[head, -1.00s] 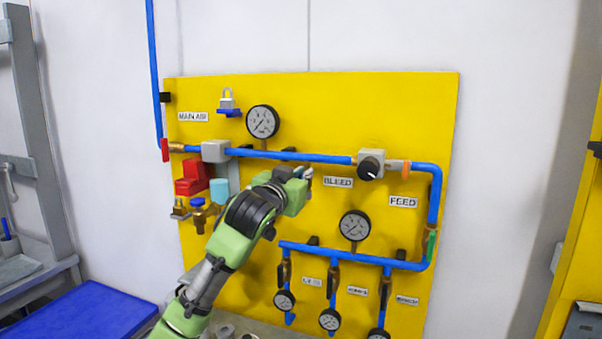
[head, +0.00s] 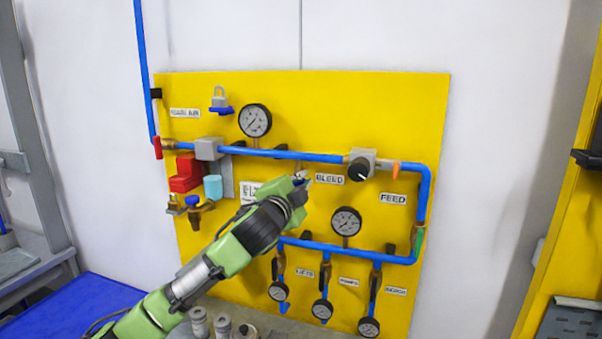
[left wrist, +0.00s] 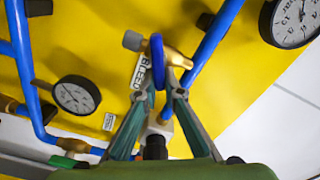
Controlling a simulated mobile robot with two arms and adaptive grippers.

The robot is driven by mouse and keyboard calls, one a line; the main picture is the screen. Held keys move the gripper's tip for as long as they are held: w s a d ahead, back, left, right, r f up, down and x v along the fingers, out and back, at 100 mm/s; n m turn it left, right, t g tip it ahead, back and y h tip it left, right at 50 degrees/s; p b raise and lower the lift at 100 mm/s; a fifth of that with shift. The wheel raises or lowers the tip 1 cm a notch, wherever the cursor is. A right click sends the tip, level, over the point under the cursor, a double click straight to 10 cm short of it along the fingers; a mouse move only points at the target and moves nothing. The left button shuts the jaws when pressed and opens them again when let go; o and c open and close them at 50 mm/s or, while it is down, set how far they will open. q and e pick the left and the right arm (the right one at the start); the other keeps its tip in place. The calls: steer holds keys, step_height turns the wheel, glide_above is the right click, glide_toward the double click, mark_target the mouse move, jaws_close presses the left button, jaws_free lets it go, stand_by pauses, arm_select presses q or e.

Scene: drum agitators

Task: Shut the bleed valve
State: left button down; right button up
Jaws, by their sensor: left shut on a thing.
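The bleed valve in the left wrist view has a brass body (left wrist: 178,58), a blue handle (left wrist: 157,62) and a grey end piece (left wrist: 132,40). It hangs off the blue pipe beside the BLEED label (left wrist: 138,75). My left gripper (left wrist: 164,90) is shut on the blue handle, one finger on each side of its lower end. In the head view my left gripper (head: 303,184) is at the panel, just left of the BLEED label (head: 330,180), and hides most of the valve. My right gripper is not in view.
The yellow panel (head: 400,120) carries blue pipes (head: 290,154), a dark regulator knob (head: 360,169), a red lockout block (head: 186,174) and several gauges. A blue surface (head: 60,315) lies at the lower left. A yellow frame (head: 570,220) stands at right.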

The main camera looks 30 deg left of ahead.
arm_select(q)
steer(key=m, duration=0.1)
steer(key=m+p, duration=0.1)
steer(key=m, duration=0.1)
steer(key=shift+d+f, duration=0.1)
steer(key=shift+f, duration=0.3)
steer(key=shift+f+m+p, duration=0.3)
steer(key=shift+m, duration=0.8)
steer(key=c, duration=2.1)
jaws_free()
steer(key=shift+c, duration=0.2)
steer(key=v, duration=1.2)
steer(key=shift+w+d+f, duration=0.1)
